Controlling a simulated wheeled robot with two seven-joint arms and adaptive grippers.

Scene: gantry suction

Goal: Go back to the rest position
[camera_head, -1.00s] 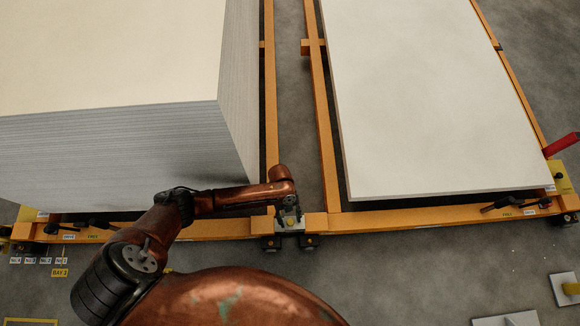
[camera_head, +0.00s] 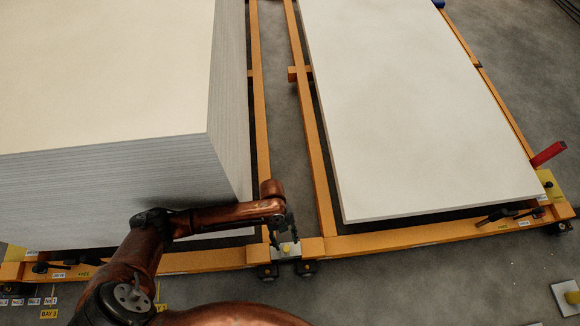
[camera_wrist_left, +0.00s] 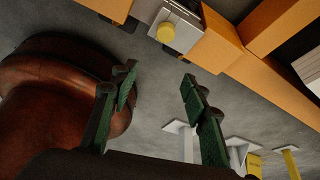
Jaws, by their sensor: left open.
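My left arm comes in from the lower left in the head view. Its gripper (camera_head: 284,238) hangs close by the small metal coupling (camera_head: 287,254) with a yellow knob, between the front ends of two orange frames. In the left wrist view the two green-padded fingers (camera_wrist_left: 160,82) are spread with nothing between them. The yellow knob (camera_wrist_left: 166,32) shows beyond the fingertips, apart from them. My right gripper is not in view.
A tall stack of pale boards (camera_head: 110,75) stands on the left orange frame, close behind my left forearm. A low pale board (camera_head: 415,110) lies on the right frame. A red handle (camera_head: 548,153) sticks up at right.

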